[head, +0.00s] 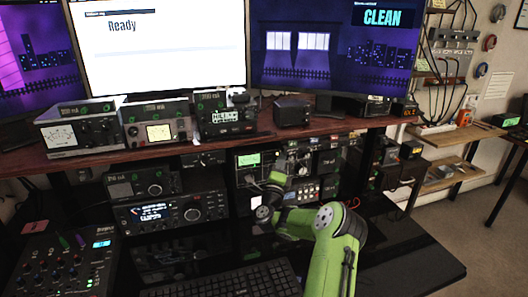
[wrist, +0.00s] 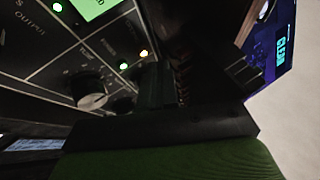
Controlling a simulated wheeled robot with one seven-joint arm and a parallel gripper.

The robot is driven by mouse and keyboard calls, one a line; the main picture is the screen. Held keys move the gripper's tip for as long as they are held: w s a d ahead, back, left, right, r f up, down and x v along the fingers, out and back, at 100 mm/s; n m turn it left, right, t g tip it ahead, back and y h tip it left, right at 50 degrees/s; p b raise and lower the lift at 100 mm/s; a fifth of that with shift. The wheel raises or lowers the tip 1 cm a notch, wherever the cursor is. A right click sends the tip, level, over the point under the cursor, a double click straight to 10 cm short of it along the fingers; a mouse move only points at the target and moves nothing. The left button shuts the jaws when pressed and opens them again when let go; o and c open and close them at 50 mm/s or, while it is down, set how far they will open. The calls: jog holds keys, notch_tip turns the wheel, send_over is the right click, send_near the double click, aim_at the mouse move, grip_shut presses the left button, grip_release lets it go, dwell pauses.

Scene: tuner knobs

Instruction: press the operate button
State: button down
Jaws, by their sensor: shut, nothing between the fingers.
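The tuner panel with a lit green screen (head: 249,160) is on the shelf under the desk top in the head view. In the wrist view its dark face shows a green screen (wrist: 92,8), a large knob (wrist: 88,88), a green light (wrist: 123,66) and a yellow light (wrist: 143,53). I cannot make out which control is the operate button; part of the panel is hidden behind my gripper. My gripper (wrist: 158,86) is shut and empty, close to the panel beside the lights. Whether it touches is unclear. In the head view my gripper (head: 277,180) is small and dim in front of the panel.
Radios (head: 170,211) stand left of the tuner. A keyboard (head: 232,280) lies on the lower black desk, with a mixer (head: 62,268) at the left. The wooden desk top (head: 215,138) overhangs the shelf. The black desk (head: 415,262) is bare at right.

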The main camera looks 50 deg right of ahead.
jog(key=s+a+b, duration=0.2)
jog(key=s, duration=0.1)
jog(key=s+a+b, duration=0.1)
jog(key=s, duration=0.1)
dwell(0.6)
